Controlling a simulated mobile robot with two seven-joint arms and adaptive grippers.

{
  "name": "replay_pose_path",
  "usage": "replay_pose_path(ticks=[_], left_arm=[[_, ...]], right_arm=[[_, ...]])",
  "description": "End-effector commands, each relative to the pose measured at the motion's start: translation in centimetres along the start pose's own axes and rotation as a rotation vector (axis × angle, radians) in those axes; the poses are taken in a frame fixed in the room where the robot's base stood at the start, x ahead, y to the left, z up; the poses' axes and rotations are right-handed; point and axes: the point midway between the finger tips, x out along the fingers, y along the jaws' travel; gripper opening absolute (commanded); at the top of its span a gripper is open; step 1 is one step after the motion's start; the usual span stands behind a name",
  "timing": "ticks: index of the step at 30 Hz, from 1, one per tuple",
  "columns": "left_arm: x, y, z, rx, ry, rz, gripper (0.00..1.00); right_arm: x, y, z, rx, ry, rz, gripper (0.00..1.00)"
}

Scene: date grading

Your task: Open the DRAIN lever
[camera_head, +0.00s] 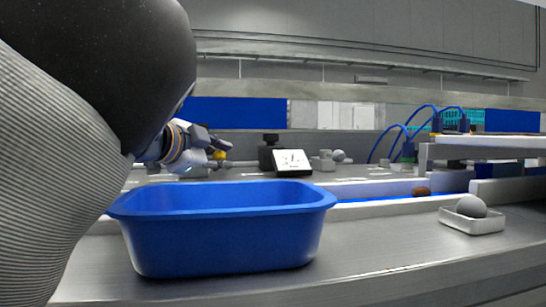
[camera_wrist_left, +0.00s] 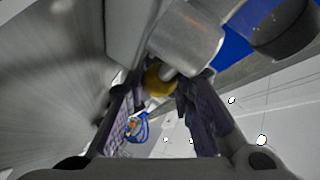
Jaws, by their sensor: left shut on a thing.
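A lever with a yellow knob (camera_head: 219,155) stands on the steel bench, beyond the blue tub. I take it for the DRAIN lever, though no lettering on it can be read. My left gripper (camera_head: 212,150) is at this knob, reaching in from the left. In the left wrist view the yellow knob (camera_wrist_left: 158,79) sits between the two dark fingers of the left gripper (camera_wrist_left: 155,92), which are shut on it. The lever's base is mostly hidden behind the tub and gripper. My right gripper is not in view.
A blue tub (camera_head: 220,240) stands in front of the gripper. A small display (camera_head: 292,162) and grey round-ended fittings (camera_head: 338,156) stand to the right. A brown date (camera_head: 421,191) lies by the blue-lit channel. A grey ball (camera_head: 471,206) rests in a white tray (camera_head: 473,224).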

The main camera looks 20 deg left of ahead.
Motion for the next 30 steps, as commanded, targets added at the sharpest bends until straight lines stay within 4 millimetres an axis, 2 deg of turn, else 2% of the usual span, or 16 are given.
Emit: replay_pose_path(ticks=[12, 13, 22, 26, 30], left_arm=[[0.1, 0.1, 0.2, -0.004, -0.01, -0.001, 0.0], [0.1, 0.1, 0.2, -0.004, -0.01, -0.001, 0.29], [0.1, 0.0, 0.1, -0.002, -0.007, -0.002, 0.31], [-0.4, -1.7, -0.9, -0.001, -0.004, -0.006, 0.31], [-1.4, -5.1, -3.0, 0.002, 0.0, -0.016, 0.33]], right_arm=[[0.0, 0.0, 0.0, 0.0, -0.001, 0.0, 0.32], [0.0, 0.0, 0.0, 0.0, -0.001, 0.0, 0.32], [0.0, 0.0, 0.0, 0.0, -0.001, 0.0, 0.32], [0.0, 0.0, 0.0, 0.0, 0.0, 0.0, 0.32], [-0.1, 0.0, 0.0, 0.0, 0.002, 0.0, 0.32]])
